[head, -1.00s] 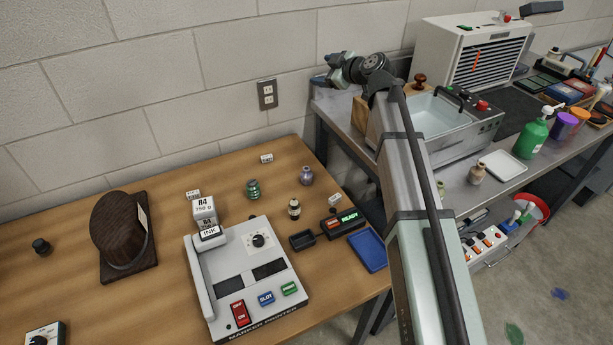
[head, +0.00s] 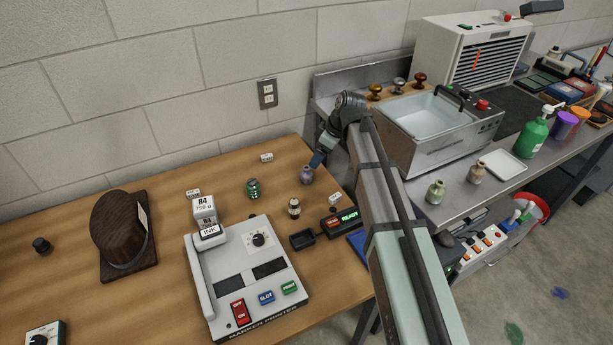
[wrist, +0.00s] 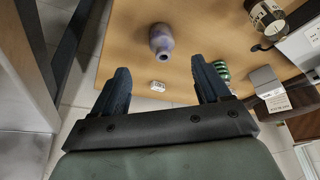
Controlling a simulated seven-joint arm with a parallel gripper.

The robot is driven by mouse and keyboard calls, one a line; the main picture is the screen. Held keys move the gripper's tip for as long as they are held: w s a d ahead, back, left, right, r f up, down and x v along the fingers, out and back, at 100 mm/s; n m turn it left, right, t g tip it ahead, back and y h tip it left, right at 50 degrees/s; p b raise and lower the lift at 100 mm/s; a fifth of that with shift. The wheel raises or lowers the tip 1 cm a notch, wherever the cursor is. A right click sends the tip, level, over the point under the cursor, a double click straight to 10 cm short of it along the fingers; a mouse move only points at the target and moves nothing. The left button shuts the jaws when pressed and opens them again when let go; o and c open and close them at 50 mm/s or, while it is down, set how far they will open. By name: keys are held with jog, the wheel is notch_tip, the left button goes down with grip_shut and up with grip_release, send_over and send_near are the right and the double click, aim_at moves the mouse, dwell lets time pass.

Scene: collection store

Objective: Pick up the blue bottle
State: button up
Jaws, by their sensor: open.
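The bottle that best fits the blue one is a small greyish blue-violet bottle (head: 307,176) with a narrow neck, upright near the back right of the wooden table. It also shows in the wrist view (wrist: 161,41), ahead of my fingers and roughly centred between them. My gripper (head: 317,160) is just above and to the right of it in the head view, pointing down toward the table. In the wrist view my gripper (wrist: 160,66) has its two dark fingers wide apart with nothing between them. The bottle appears clear of the fingers.
Small label cards (head: 266,157) lie around. A marker printer (head: 250,285) fills the table's front. The metal bench with a sink (head: 425,120) is at right.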

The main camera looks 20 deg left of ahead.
aim_at(309, 168)
jog(key=x, duration=0.6)
jog(key=shift+a, duration=0.1)
jog(key=shift+a+x, duration=0.2)
jog(key=shift+x, duration=2.35)
jog(key=shift+s+r, duration=0.1)
jog(key=c, duration=1.2)
jog(key=shift+r, duration=0.1)
